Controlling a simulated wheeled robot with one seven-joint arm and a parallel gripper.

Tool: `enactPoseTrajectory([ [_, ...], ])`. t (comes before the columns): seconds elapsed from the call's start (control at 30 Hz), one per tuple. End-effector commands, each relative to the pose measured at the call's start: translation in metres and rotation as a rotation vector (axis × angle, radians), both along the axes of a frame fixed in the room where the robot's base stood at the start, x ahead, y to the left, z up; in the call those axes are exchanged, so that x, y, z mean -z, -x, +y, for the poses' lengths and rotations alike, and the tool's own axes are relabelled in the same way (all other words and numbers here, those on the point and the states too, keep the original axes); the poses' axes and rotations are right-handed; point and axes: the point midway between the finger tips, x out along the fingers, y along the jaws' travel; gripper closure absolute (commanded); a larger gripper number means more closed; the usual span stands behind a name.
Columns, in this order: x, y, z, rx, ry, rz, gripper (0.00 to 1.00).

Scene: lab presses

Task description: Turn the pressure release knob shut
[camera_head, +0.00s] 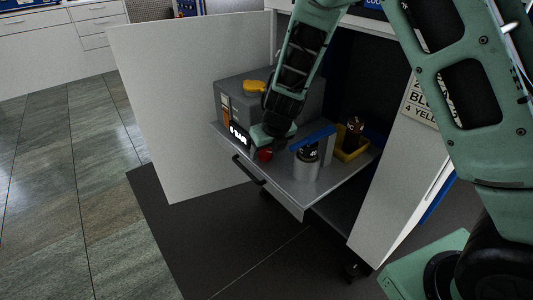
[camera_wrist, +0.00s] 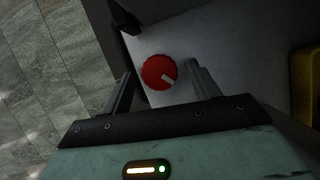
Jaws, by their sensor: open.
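The red round knob (camera_wrist: 159,72) with a white pointer mark lies just ahead of and between my open fingers (camera_wrist: 160,88) in the wrist view. The mark points to the lower right of that picture. The fingers stand apart on either side and I see no contact. In the head view my gripper (camera_head: 268,142) is low at the front of the grey press unit, and the red knob (camera_head: 264,155) shows partly below it. The unit (camera_head: 235,100) has a lit "0 BAR" display (camera_head: 239,134) and a yellow part (camera_head: 255,85) on top.
The unit stands on a pulled-out shelf (camera_head: 290,190) with a black handle. A silver cylinder (camera_head: 306,168) with a blue lever (camera_head: 312,138) and a yellow bin (camera_head: 352,148) holding a dark item stand to the right. Open cabinet doors (camera_head: 175,115) flank the shelf on both sides.

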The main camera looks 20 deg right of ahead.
Motion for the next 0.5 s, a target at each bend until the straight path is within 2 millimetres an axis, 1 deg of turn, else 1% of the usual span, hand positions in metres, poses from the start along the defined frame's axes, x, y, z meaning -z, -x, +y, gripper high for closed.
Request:
enactPoseTrajectory([
  [0.27, 0.0008, -0.0004, 0.0003, 0.000, 0.000, 0.000, 0.39],
  [0.3, 0.0008, -0.0004, 0.0003, 0.000, 0.000, 0.000, 0.51],
  [0.37, 0.0008, -0.0003, 0.0003, 0.000, 0.000, 0.000, 0.67],
  [0.4, 0.0007, -0.0003, 0.0003, 0.000, 0.000, 0.000, 0.78],
  [0.43, 0.0007, -0.0003, 0.0003, 0.000, 0.000, 0.000, 0.84],
  [0.5, 0.0007, -0.0003, 0.0003, 0.000, 0.000, 0.000, 0.84],
])
